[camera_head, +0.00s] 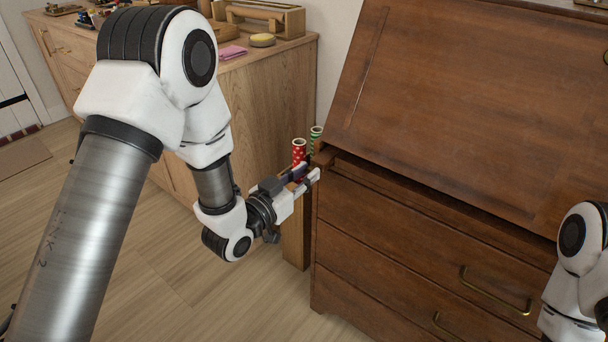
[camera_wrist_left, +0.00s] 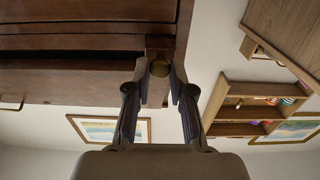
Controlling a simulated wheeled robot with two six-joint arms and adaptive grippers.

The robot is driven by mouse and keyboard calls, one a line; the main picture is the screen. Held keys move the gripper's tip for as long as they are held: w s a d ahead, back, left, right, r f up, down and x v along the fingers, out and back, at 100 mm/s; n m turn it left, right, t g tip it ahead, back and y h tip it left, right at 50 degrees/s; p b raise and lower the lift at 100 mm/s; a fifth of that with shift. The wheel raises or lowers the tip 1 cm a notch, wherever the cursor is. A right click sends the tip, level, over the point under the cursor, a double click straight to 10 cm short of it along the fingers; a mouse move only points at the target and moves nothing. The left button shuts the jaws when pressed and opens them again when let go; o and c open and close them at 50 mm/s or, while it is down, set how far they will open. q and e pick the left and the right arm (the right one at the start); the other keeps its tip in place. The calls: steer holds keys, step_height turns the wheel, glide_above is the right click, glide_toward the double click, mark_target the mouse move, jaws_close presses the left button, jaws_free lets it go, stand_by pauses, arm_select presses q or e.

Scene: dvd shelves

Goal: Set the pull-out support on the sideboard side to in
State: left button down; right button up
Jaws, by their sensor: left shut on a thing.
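The dark brown wooden desk (camera_head: 440,110) has a sloped front, which is closed, with drawers below. The pull-out support on the sideboard side (camera_wrist_left: 159,45) is at the desk's upper left front corner in the head view. A round brass knob (camera_wrist_left: 160,68) shows on its end in the left wrist view. My left gripper (camera_head: 314,174) is at this corner, its fingers on either side of the knob and shut on it. How far the support sticks out is hard to tell. My right gripper is out of view; only part of that arm shows at the right edge.
A light wooden sideboard (camera_head: 270,105) stands left of the desk, with a yellow round item (camera_head: 262,40) and pink cloth (camera_head: 232,52) on top. Front floor is clear.

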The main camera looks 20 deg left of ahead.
mark_target(316, 165)
arm_select(q)
steer(key=x, duration=0.3)
steer(key=shift+w+d+p, duration=0.15)
steer(key=shift+w+p, duration=0.1)
steer(key=shift+p, duration=0.05)
steer(key=shift+w+r, duration=0.1)
steer(key=shift+w, duration=0.05)
steer(key=c, duration=1)
jaws_free()
steer(key=shift+c, duration=0.2)
steer(key=shift+w+d, duration=0.1)
steer(key=shift+w, duration=0.05)
steer(key=v, duration=1.2)
